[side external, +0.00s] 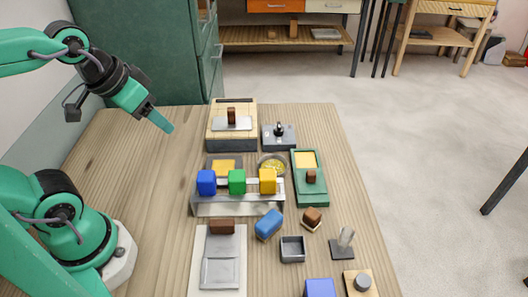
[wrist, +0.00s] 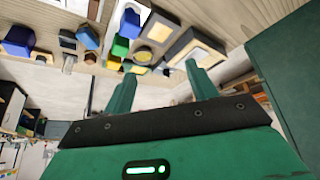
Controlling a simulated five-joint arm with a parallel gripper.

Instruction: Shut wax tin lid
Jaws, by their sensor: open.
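No label marks the wax tin, so I cannot tell for sure which container it is. A green box (side external: 311,190) in the side view has a yellow interior showing at its far end and a brown knob (side external: 311,176) on its nearer part. A round dish with yellow contents (side external: 272,164) stands left of it; it also shows in the wrist view (wrist: 143,54). My gripper (side external: 164,124) is raised at the left, above the table and apart from all these things. Its two fingers (wrist: 160,85) are spread and empty in the wrist view.
A rack with blue (side external: 206,182), green (side external: 237,181) and yellow (side external: 268,180) blocks stands left of the green box. A wooden box (side external: 246,108) with a brown handle is behind. A grey sliding-type panel (side external: 221,264) lies in front. The table's left side is clear.

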